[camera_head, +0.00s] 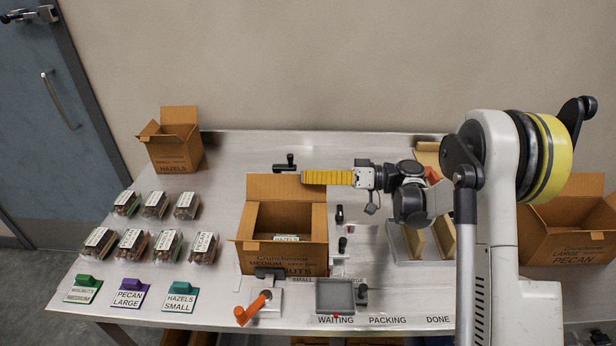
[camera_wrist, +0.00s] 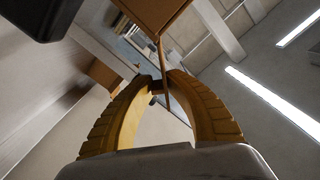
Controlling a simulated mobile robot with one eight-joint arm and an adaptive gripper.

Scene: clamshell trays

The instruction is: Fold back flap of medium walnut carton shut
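The medium walnut carton (camera_head: 282,262) stands at the middle of the table, its top open. Its back flap (camera_head: 270,187) stands upright, and a side flap sticks out at the left. A labelled pack (camera_head: 286,238) shows inside. My gripper (camera_head: 304,177) reaches in from the right, level with the upper right part of the back flap. In the wrist view its yellow fingers (camera_wrist: 160,84) come together around a thin cardboard edge (camera_wrist: 164,68), which appears to be the flap. The finger behind the flap is hidden in the head view.
An open hazel carton (camera_head: 175,154) stands at the back left. Several clear packs (camera_head: 167,246) and label stands (camera_head: 130,292) fill the left. A large pecan carton (camera_head: 570,235) is at the right. An orange-handled tool (camera_head: 252,309) and a grey tray (camera_head: 335,296) lie in front.

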